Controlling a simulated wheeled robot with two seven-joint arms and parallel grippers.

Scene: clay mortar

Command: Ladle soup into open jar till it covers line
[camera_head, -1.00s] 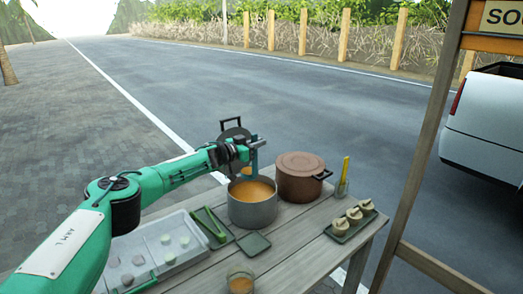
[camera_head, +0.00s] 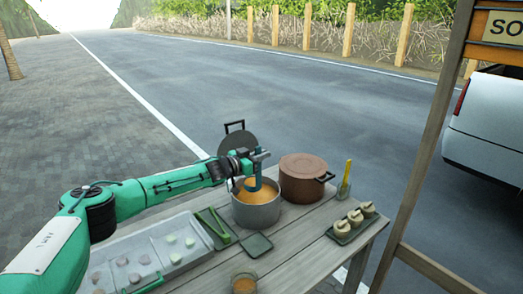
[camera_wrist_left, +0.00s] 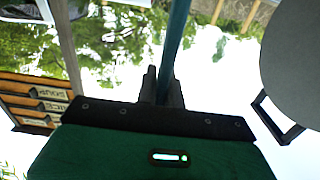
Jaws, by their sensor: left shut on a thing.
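My left gripper (camera_head: 262,157) is shut on the upright blue ladle handle (camera_head: 256,178), above the pot. The handle (camera_wrist_left: 176,35) also shows between the fingers (camera_wrist_left: 162,88) in the left wrist view. The ladle's lower end is at the mouth of the grey soup pot (camera_head: 257,215); I cannot clearly tell how deep its bowl is. Orange soup (camera_head: 262,194) shows inside the pot. A small open glass jar (camera_head: 244,284) with some orange soup stands at the table's front edge; its line is too small to see. My right gripper is out of view.
A brown lidded pot (camera_head: 303,178) stands right of the soup pot. A grey lid (camera_head: 238,141) stands upright behind it. A green square (camera_head: 257,245), green tongs (camera_head: 214,226), a sectioned tray (camera_head: 150,251) and a tray of small pots (camera_head: 356,222) share the wooden table.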

